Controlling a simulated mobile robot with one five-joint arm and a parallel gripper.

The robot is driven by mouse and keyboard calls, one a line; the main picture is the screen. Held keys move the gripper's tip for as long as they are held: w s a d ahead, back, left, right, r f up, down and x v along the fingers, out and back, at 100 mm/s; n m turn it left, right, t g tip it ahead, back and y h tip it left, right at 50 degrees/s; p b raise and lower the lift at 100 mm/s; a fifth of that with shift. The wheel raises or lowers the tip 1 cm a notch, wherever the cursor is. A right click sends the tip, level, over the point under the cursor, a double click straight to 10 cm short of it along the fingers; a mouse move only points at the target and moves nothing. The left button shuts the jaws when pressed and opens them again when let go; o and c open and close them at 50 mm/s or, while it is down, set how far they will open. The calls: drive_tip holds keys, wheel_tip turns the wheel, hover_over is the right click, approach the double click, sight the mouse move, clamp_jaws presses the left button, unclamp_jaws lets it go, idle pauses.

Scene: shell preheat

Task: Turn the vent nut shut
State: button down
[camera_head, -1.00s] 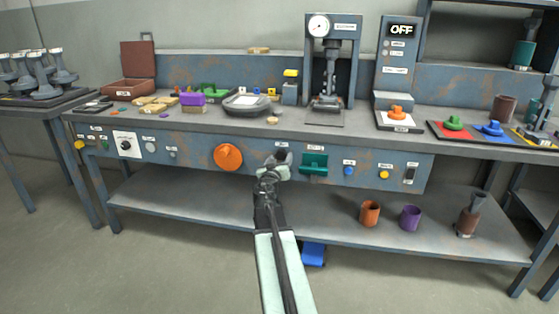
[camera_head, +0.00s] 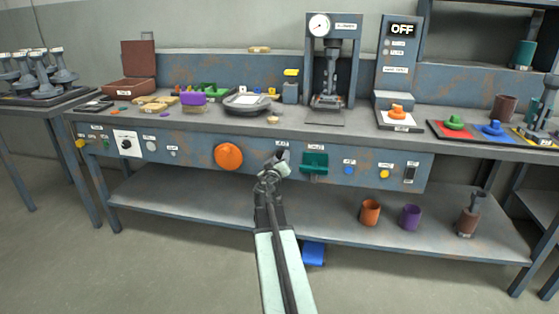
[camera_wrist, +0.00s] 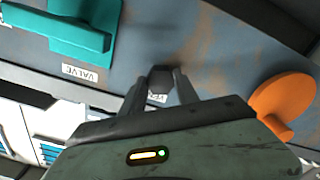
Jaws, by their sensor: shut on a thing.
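The vent nut (camera_wrist: 160,79) is a small dark block on the bench's front panel, above a label partly reading "VENT" in the wrist view. My gripper (camera_wrist: 161,84) has one finger on each side of the nut and is shut on it. In the head view my gripper (camera_head: 281,158) reaches the panel between the orange knob and the green valve handle. The nut is mostly hidden behind my gripper there.
The orange knob (camera_head: 228,157) stands out from the panel left of my gripper. The green valve handle (camera_head: 314,163) is close on the right. Blue and yellow buttons lie farther right. Cups (camera_head: 370,212) stand on the lower shelf.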

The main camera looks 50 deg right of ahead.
drive_tip(key=shift+s+d+r+n, duration=0.1)
drive_tip(key=shift+d+n, duration=0.05)
drive_tip(key=shift+n, duration=3.35)
drive_tip(key=shift+s+d+r+n, duration=0.1)
drive_tip(key=shift+n, duration=3.4)
drive_tip(key=c, duration=0.9)
unclamp_jaws()
drive_tip(key=shift+n, duration=0.3)
drive_tip(key=shift+a, duration=0.1)
